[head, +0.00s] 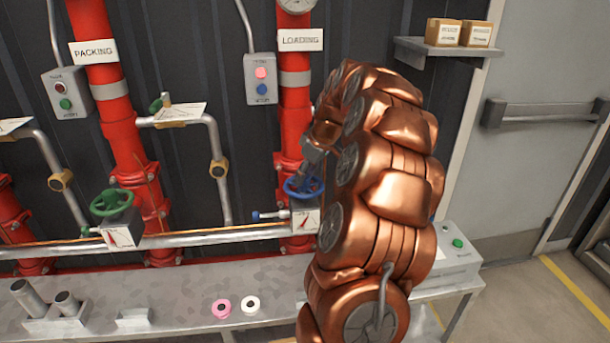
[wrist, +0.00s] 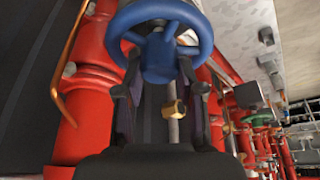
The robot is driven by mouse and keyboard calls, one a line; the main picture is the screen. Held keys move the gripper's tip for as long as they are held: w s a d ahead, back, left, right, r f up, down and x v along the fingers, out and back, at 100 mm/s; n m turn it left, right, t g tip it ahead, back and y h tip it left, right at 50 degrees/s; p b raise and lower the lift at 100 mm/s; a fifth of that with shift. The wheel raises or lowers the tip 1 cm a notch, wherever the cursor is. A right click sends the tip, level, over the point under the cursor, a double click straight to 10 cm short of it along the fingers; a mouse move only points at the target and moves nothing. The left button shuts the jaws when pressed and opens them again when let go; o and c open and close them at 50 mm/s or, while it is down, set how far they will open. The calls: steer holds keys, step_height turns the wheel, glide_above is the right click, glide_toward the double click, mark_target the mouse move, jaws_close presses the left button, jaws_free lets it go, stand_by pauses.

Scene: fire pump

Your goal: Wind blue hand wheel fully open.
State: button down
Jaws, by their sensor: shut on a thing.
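The blue hand wheel (head: 298,188) sits on a valve in front of the red pipe marked LOADING. My gripper (head: 311,172) reaches it from above and partly hides it, as does my copper-coloured arm. In the wrist view the blue wheel (wrist: 163,70) fills the top middle, with its rim, spokes and hub showing. My gripper (wrist: 160,68) has one dark finger on each side of the wheel's hub area and is shut on the wheel. A white dial plate (head: 305,219) shows just below the wheel, but its reading is too small to tell.
A green hand wheel (head: 111,202) stands on the PACKING pipe (head: 120,130) to the left. A control box (head: 261,79) with pink and blue buttons hangs above. A grey bench (head: 180,290) runs below with pink and white rings. A wall shelf (head: 445,48) is at the upper right.

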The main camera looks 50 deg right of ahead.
steer(key=n, duration=0.2)
steer(key=n+y+b, duration=0.1)
steer(key=n, duration=0.1)
steer(key=shift+w+d+f+g+y, duration=0.1)
steer(key=shift+d+g+y, duration=0.05)
steer(key=shift+g+y, duration=0.2)
steer(key=n, duration=0.2)
steer(key=shift+n+g+y, duration=0.25)
steer(key=shift+n, duration=0.45)
